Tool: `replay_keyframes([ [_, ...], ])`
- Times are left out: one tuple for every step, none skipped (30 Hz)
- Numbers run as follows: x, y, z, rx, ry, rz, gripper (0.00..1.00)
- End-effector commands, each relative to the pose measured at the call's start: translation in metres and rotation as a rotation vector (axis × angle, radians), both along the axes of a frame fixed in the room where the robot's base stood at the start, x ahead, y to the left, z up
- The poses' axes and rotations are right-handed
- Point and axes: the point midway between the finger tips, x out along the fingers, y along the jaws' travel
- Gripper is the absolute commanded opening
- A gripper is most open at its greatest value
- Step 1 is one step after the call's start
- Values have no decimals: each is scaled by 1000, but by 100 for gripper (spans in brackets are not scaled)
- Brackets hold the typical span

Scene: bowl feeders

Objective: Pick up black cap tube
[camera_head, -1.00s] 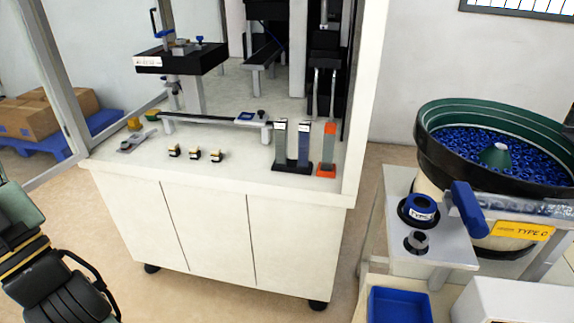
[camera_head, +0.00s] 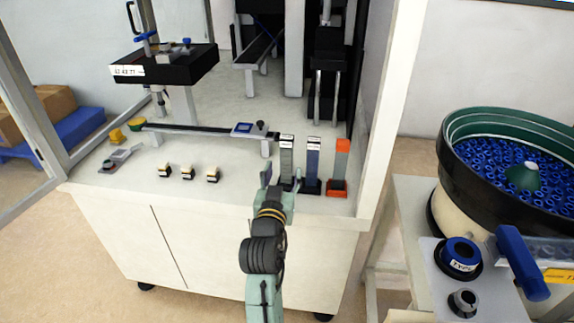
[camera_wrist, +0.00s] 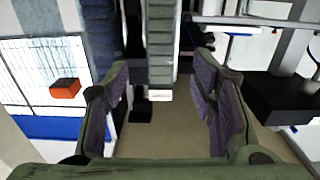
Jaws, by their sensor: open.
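Three upright tubes stand at the right front of the white counter. The left one is a grey tube (camera_head: 286,163) and the middle one a blue-grey tube (camera_head: 313,163); both have black bases and pale labels near dark tops. The right tube (camera_head: 342,165) has an orange top and base. I cannot tell which of the dark-topped ones is the black cap tube. My gripper (camera_head: 268,178) is just left of the grey tube, at the counter's front edge. In the wrist view my gripper (camera_wrist: 163,112) is open, with no object clearly held between its fingers.
Several small black-and-cream blocks (camera_head: 187,173) sit on the counter to the left. A long bar with a blue-screened device (camera_head: 243,129) lies behind the tubes. A white cabinet post (camera_head: 390,110) rises right of them. A bowl feeder of blue rings (camera_head: 510,165) stands at right.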

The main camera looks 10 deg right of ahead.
Motion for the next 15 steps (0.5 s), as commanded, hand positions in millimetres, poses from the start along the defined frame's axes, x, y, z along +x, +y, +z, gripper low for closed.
replay_keyframes([
  [8,-3,2,1,0,0,52],
  [11,-4,2,1,0,0,52],
  [15,-6,2,2,-1,1,52],
  [17,-7,2,1,-2,1,52],
  [19,-8,2,1,-2,1,52],
  [21,-8,2,1,-3,1,52],
  [23,-9,2,1,-1,1,52],
  [25,-10,2,1,-1,1,52],
  [29,-12,3,1,0,1,52],
  [33,-14,4,1,-1,0,52],
  [37,-16,5,1,-1,0,52],
  [43,-19,5,1,0,0,52],
  [48,-21,5,1,-1,0,52],
  [52,-23,5,1,-1,1,52],
  [57,-24,3,1,-1,1,52],
])
